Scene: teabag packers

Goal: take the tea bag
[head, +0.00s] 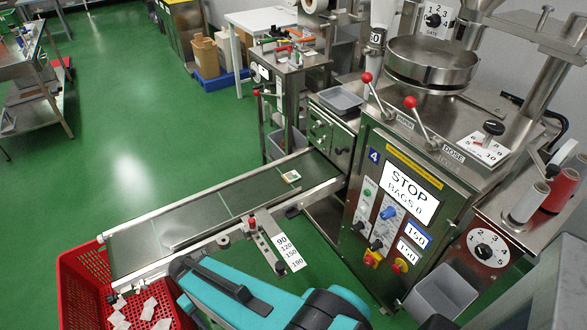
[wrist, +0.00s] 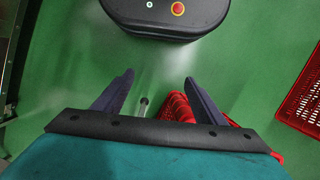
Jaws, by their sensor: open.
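A small pale tea bag (head: 291,176) with a brownish mark lies flat on the dark green conveyor belt (head: 200,213), near its machine end. Several white tea bags (head: 148,308) lie in the red crate (head: 85,262) below the belt's other end. My gripper (wrist: 158,88) shows in the wrist view with its two dark fingers apart and nothing held between them. It points at the green floor, away from the belt. In the head view my teal arm fills the bottom middle, and the fingers cannot be made out. The tea bag on the belt is not in the wrist view.
The packing machine (head: 385,200), with its STOP display, stands right of the belt. A plate with numbers (head: 288,252) sticks out from the belt's near side. A grey bin (head: 440,293) stands at lower right. A red crate (wrist: 303,95) shows at the wrist view's right. Green floor is open at left.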

